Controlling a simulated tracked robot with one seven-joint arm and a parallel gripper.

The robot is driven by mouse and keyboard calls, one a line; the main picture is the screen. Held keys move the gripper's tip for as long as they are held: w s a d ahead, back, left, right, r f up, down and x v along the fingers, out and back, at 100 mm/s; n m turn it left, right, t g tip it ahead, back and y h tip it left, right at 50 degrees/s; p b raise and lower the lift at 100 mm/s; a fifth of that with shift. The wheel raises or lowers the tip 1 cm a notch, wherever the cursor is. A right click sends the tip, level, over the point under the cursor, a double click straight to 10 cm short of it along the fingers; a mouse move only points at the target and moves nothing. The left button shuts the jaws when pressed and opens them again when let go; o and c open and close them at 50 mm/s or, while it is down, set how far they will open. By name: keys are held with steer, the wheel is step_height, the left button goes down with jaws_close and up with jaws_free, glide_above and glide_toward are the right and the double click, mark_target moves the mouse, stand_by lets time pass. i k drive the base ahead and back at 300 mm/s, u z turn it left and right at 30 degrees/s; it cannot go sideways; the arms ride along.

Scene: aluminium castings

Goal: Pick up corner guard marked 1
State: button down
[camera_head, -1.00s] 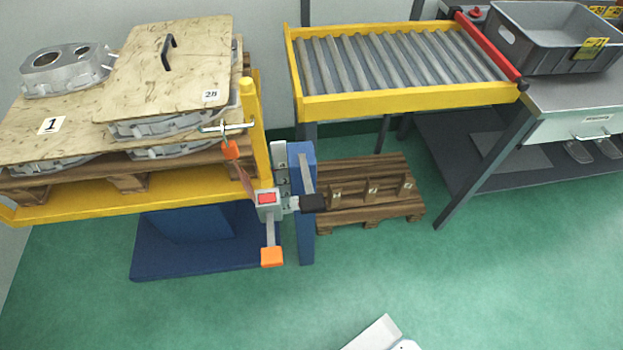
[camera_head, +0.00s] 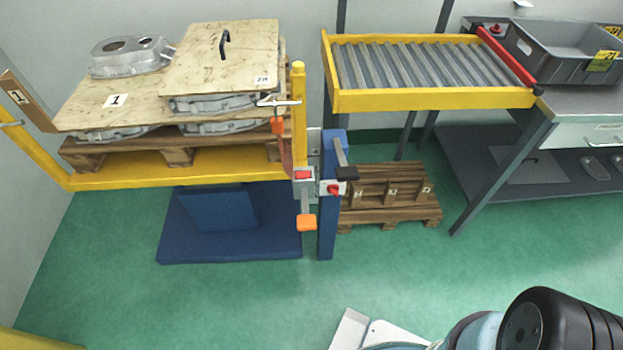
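The corner guard marked 1 (camera_head: 32,106) is a brown angled strip with a white "1" label, at the far left. It leans at a slant beside the left end of the yellow frame (camera_head: 170,172). Its upper end points up and left, and its lower end meets the left edge of the lower plywood sheet (camera_head: 88,113). I cannot tell whether it rests on the frame or the sheet. My gripper is not in view; only a dark and teal part of my arm shows at the bottom right, far from the guard.
Castings (camera_head: 130,56) and a plywood lid (camera_head: 222,60) with a black handle sit on the pallet. A blue post (camera_head: 328,225) stands at the frame's right end. A roller conveyor (camera_head: 430,98) and grey crate (camera_head: 560,60) are at the right.

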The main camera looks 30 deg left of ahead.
mark_target(9, 83)
steer(key=u, duration=0.85)
steer(key=k, duration=0.85)
steer(key=i, duration=0.9)
steer(key=u, duration=0.55)
